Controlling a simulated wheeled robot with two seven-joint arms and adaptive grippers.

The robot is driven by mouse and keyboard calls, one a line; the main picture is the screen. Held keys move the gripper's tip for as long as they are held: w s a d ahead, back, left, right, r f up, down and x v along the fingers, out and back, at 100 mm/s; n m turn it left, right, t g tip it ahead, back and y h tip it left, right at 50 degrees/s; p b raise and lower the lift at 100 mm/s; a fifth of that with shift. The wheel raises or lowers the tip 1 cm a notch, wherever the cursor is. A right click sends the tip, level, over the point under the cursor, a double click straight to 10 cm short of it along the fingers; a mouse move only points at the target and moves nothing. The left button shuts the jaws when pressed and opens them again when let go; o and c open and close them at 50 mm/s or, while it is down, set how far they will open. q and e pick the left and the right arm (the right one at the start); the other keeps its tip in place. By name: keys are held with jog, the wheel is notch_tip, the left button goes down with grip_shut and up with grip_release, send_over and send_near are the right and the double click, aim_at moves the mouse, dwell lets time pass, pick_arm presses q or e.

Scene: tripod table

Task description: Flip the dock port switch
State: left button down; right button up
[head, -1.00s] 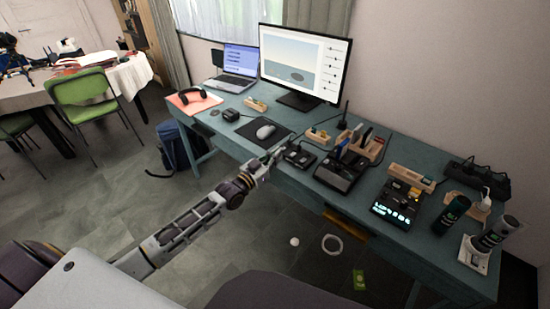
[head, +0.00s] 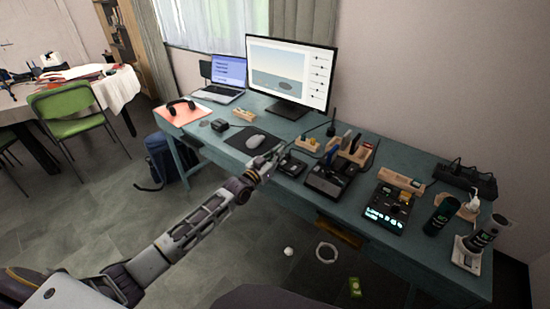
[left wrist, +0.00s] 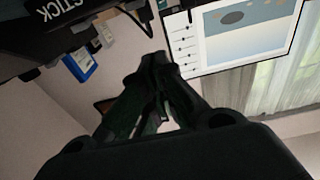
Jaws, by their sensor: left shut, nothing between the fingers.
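My left gripper (head: 273,156) reaches over the desk's front edge, just left of a small black box (head: 291,166) that may be the dock. Its fingers are shut and empty, and they also show closed together in the left wrist view (left wrist: 152,62). I cannot tell whether the fingertips touch the box. The switch itself is too small to make out in the head view. In the left wrist view, a dark device with the lettering STICK (left wrist: 70,22) is at upper left. My right gripper is not in view.
The teal desk (head: 230,162) holds a monitor (head: 290,72), a laptop (head: 222,80), a mouse (head: 256,141) and a black joystick base (head: 328,181).

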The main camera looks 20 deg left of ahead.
aim_at(283, 163)
pick_arm(q)
jog(key=shift+w+d, duration=0.15)
jog(key=shift+w, duration=0.2)
jog(key=shift+w+f, duration=0.15)
jog(key=shift+f, duration=0.7)
jog(key=shift+s+f+b, duration=0.2)
jog(key=shift+s+f, duration=0.05)
jog(key=shift+f, duration=0.2)
jog(key=shift+s+f+b, duration=0.15)
jog(key=shift+s+f, duration=0.05)
jog(key=shift+f, duration=0.45)
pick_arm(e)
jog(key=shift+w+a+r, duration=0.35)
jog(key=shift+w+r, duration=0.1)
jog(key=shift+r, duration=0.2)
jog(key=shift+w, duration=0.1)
